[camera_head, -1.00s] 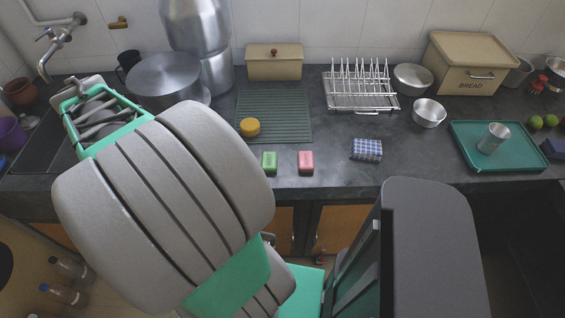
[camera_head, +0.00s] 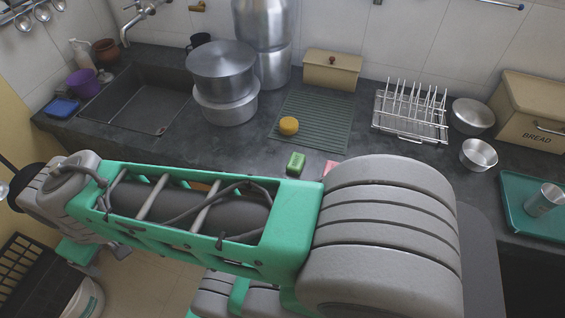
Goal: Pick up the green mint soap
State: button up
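The green mint soap (camera_head: 296,162) is a small green bar on the dark counter, just in front of the ribbed green mat. Its top and front show, and my arm passes close below it in the picture. A pink bar of soap (camera_head: 330,166) lies to its right, partly hidden behind my arm. My green and grey arm stretches across the front from right to left. I cannot make out my gripper or its fingers in this view.
A yellow round piece (camera_head: 289,126) sits on the ribbed mat (camera_head: 325,112). Steel pots (camera_head: 222,68) stand left of it, by the sink (camera_head: 140,105). A wire rack (camera_head: 410,115), steel bowls (camera_head: 478,154), a bread box (camera_head: 530,112) and a teal tray (camera_head: 522,216) are at right.

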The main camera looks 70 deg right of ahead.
aim_at(295, 164)
jog(key=u, duration=1.2)
jog(key=i, duration=0.65)
jog(key=z, duration=4.4)
jog(key=i, duration=0.5)
jog(key=z, duration=0.15)
